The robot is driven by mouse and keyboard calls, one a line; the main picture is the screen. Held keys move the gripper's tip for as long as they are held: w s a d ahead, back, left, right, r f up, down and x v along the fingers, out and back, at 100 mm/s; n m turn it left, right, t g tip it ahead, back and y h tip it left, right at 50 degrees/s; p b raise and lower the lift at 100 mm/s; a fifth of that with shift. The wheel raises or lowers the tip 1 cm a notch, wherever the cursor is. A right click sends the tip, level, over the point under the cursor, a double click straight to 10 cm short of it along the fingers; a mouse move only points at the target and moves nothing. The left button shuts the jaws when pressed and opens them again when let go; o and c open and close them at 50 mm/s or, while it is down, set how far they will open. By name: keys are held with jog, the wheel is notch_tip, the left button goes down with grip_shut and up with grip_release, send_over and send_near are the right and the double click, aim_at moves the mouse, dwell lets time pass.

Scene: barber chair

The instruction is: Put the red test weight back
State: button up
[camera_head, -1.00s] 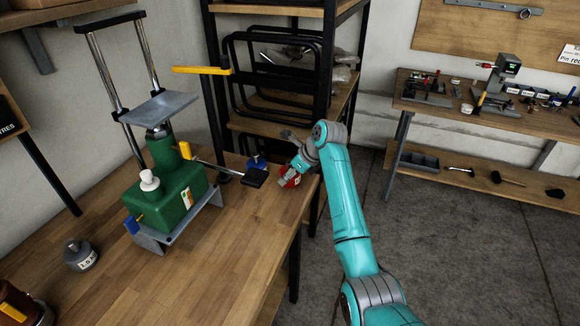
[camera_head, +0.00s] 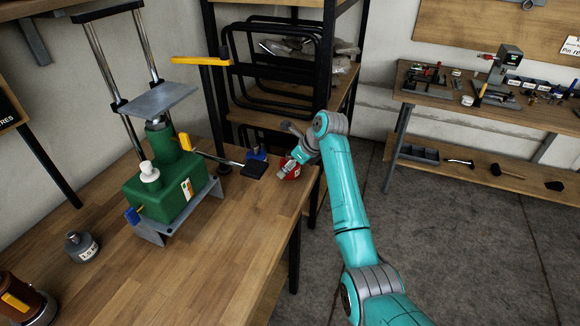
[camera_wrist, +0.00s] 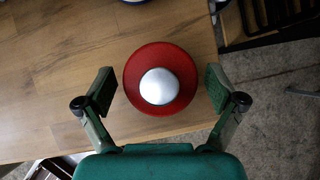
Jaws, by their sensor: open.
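The red test weight (camera_head: 291,169) stands upright on the wooden workbench (camera_head: 235,225), near its right edge. In the wrist view the weight (camera_wrist: 132,88) is seen from above as a red disc with a silver knob. My gripper (camera_wrist: 159,92) is open, with one finger on each side of the weight and a gap on both sides. In the head view my gripper (camera_head: 299,156) is at the weight and partly hides it. A grey test weight (camera_head: 81,247) with a label stands at the left of the bench.
A green jack with a grey plate and chrome posts (camera_head: 165,190) stands on the bench, its handle reaching toward the weight. A blue object (camera_head: 257,154) is just left of the weight. A black-framed shelf (camera_head: 275,75) rises behind. The front of the bench is clear.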

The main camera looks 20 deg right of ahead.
jog(key=v, duration=1.1)
jog(key=shift+s+r, duration=0.15)
jog(key=shift+r, duration=0.2)
jog(key=shift+s, duration=0.1)
